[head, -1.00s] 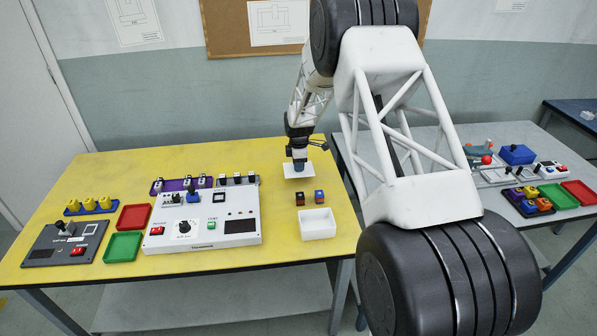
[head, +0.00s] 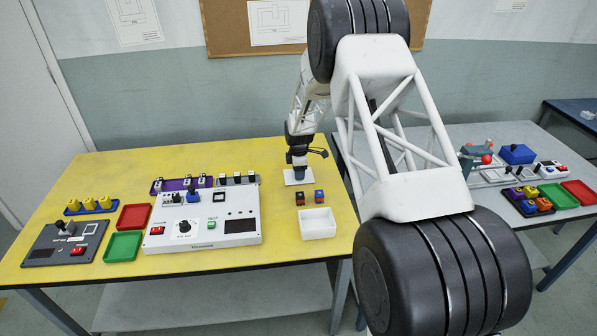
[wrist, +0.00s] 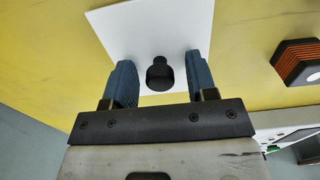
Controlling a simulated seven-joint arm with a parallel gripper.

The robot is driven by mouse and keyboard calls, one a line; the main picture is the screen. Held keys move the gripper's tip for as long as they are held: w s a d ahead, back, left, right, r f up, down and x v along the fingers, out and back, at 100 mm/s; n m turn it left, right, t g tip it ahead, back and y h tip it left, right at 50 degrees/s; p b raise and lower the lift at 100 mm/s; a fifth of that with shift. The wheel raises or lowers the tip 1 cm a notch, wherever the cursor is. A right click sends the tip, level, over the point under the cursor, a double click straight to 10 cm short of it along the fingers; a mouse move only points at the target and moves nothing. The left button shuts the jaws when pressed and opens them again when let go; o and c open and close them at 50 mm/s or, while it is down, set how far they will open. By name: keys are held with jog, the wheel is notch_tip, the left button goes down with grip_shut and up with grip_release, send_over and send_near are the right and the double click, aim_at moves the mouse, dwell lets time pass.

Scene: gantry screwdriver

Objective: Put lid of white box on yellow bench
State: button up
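The white lid (head: 288,180) is a flat square plate on the yellow bench (head: 270,256), near its back right part. In the wrist view the lid (wrist: 183,22) has a black knob (wrist: 160,75) standing on it. My gripper (head: 299,177) points down over the lid. Its blue fingers (wrist: 160,82) are open on either side of the knob, with a gap on both sides. The white box (head: 318,230) stands without its lid near the bench's front right, its inside appearing empty.
Two small blocks, one orange-topped (head: 300,199) and one blue-topped (head: 319,197), stand between lid and box. A white control panel (head: 225,242) is to the left. Red (head: 133,217) and green (head: 122,246) trays lie farther left. A grey table (head: 480,205) adjoins at right.

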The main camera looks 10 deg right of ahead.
dwell(0.3)
notch_tip(320, 180, up, 12)
dwell(0.8)
jog(key=shift+r, duration=0.1)
jog(key=shift+r, duration=0.1)
dwell(0.4)
jog(key=s+d+r+m+t, duration=0.15)
jog(key=s+r+m, duration=0.25)
jog(key=s+r, duration=0.85)
jog(key=s+d+r+m, duration=0.2)
jog(key=s+r+m, duration=0.3)
jog(key=s+r, duration=0.75)
jog(key=s+d+f+m+t, duration=0.1)
jog(key=s+m, duration=0.8)
jog(key=s, duration=2.6)
jog(key=shift+s, duration=0.25)
